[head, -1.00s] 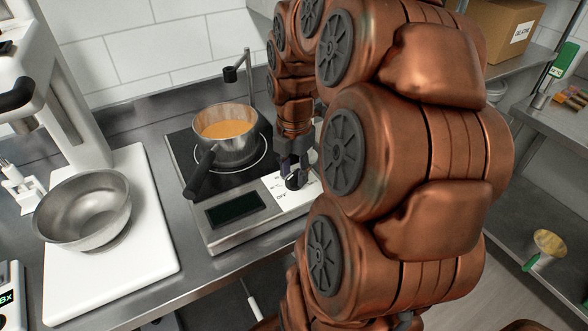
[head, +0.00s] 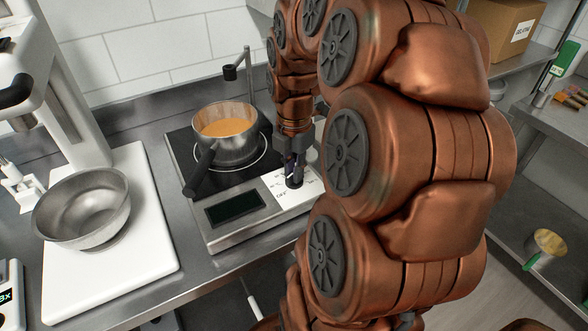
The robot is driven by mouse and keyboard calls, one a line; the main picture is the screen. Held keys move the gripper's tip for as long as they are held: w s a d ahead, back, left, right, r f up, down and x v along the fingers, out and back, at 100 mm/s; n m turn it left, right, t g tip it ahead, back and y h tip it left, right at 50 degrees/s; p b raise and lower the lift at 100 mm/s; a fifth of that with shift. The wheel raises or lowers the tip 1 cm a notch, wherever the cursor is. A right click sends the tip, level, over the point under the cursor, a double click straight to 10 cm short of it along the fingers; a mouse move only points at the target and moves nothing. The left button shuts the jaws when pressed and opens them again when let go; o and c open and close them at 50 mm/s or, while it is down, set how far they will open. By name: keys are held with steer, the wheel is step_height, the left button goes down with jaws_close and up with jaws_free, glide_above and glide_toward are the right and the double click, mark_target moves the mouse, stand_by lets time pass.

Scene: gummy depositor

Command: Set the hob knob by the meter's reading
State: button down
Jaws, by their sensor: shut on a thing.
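The hob (head: 196,170) has a black glass top, with a saucepan (head: 228,146) of orange liquid on it. Its front panel holds a dark display (head: 236,207), which shows no readable figures. The dark hob knob (head: 295,181) stands on the white, marked part of the panel to the right of the display. My gripper (head: 294,170) points down over the knob and is shut on it; the fingers partly hide it. The knob's pointer and most panel marks are too small to read. A post with a small dark head (head: 231,73) stands behind the pan.
A steel bowl (head: 84,208) sits on the white base of a stand mixer (head: 150,255) at left. The pan's black handle (head: 199,174) sticks out toward the front left. A shelf with a cardboard box (head: 505,28) is at the upper right.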

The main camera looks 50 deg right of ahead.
steer(key=shift+f+m+b, duration=0.25)
steer(key=shift+m+b, duration=0.6)
steer(key=shift+m, duration=0.15)
steer(key=m+b, duration=0.2)
steer(key=m, duration=0.1)
steer(key=shift+b, duration=0.35)
steer(key=m+b, duration=0.4)
steer(key=m, duration=0.2)
steer(key=shift+m, duration=0.4)
steer(key=m+b, duration=0.2)
steer(key=m, duration=0.3)
steer(key=m+b, duration=0.2)
steer(key=m, duration=0.4)
steer(key=shift+r, duration=0.1)
steer(key=m+b, duration=0.1)
steer(key=m, duration=0.9)
steer(key=shift+r+m+p, duration=0.15)
steer(key=shift+m+p, duration=0.25)
steer(key=m+p, duration=0.2)
steer(key=m, duration=0.3)
steer(key=m+p, duration=0.1)
steer(key=m, duration=0.2)
steer(key=shift+r+p, duration=0.1)
steer(key=shift+p, duration=0.3)
steer(key=shift+m+p, duration=0.95)
steer(key=shift+m, duration=0.45)
